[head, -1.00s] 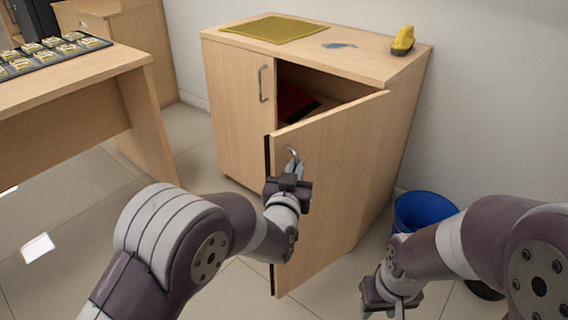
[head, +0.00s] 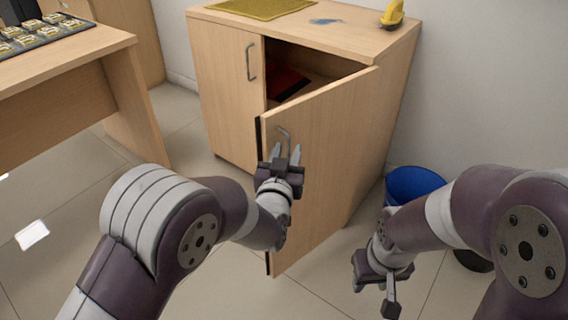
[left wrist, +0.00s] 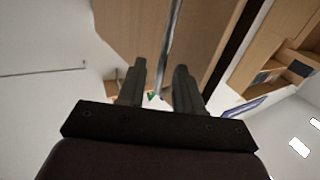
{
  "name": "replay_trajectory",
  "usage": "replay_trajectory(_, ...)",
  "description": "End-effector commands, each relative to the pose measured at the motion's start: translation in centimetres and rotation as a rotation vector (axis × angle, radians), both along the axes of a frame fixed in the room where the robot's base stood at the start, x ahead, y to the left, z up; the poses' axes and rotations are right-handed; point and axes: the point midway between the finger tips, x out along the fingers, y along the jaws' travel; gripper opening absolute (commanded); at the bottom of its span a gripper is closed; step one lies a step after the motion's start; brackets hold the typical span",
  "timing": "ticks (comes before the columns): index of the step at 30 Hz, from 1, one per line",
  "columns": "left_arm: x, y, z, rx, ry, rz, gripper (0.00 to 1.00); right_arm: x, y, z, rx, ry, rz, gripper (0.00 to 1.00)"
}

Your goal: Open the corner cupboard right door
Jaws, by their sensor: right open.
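The corner cupboard (head: 225,95) is light wood with two doors. Its right door (head: 325,150) stands partly open, swung out toward me, and shows part of the dark inside. The door's metal handle (head: 286,135) is near its free upper edge. My left gripper (head: 286,152) is at this handle with its fingers spread. In the left wrist view the handle (left wrist: 172,45) runs between the two fingers, with gaps beside it. My right gripper (head: 375,296) is open and empty, low in front of the cupboard's right side. The left door (head: 222,100) is shut.
A red item (head: 285,82) lies inside the cupboard. A yellow mat (head: 260,6) and a yellow object (head: 392,16) are on its top. A blue bin (head: 413,184) stands at right, near my right arm. A desk (head: 70,70) is at left; floor between is clear.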

Motion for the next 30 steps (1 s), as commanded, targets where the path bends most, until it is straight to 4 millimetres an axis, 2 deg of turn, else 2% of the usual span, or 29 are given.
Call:
replay_trajectory(1, -1.3, 0.2, 0.5, 0.001, 0.002, -0.002, 0.35, 0.0, 0.0, 0.9, 0.000, 0.000, 0.000, 0.43)
replay_trajectory(6, -5.9, 1.2, 0.6, 0.001, -0.001, -0.005, 0.35, 0.0, 0.0, 2.4, 0.000, -0.001, 0.000, 0.43)
replay_trajectory(12, -9.6, 2.0, 0.4, 0.000, -0.002, -0.006, 0.35, 0.0, 0.0, 3.2, 0.000, 0.000, 0.000, 0.43)
replay_trajectory(17, -10.4, 2.2, 0.2, -0.001, -0.004, -0.005, 0.35, 0.0, 0.0, 3.2, 0.000, 0.000, 0.000, 0.43)
replay_trajectory(30, -10.4, 2.2, -0.1, -0.001, 0.009, -0.006, 0.35, 0.0, 0.0, 3.2, 0.000, 0.000, 0.000, 0.43)
